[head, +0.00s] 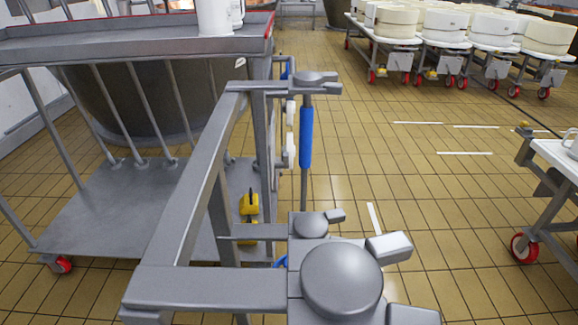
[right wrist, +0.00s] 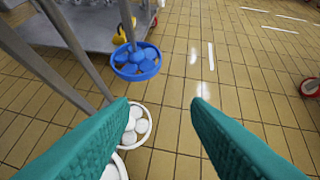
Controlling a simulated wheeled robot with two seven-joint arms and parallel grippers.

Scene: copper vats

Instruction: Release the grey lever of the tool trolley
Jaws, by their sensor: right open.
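A grey steel frame (head: 190,190) stands close in front in the head view, with a blue-sleeved upright (head: 306,137) and white handles (head: 291,135) beside it. Round-capped grey parts with blocky tabs sit at its upper end (head: 315,80) and lower down (head: 312,224). I cannot tell which grey piece is the lever. My right gripper (right wrist: 160,108) shows in the right wrist view as two teal fingers, wide apart and empty. Beyond the fingers are a blue perforated disc (right wrist: 136,62) on a rod and white discs (right wrist: 134,127) low down. My left gripper is not in view.
A red-edged steel table (head: 130,45) with white jugs (head: 214,18) and a lower shelf (head: 120,205) stands on the left before a big vat. Yellow parts (head: 249,204) show under it. A white-topped trolley (head: 560,155) stands right. The tiled floor between (head: 450,225) is clear.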

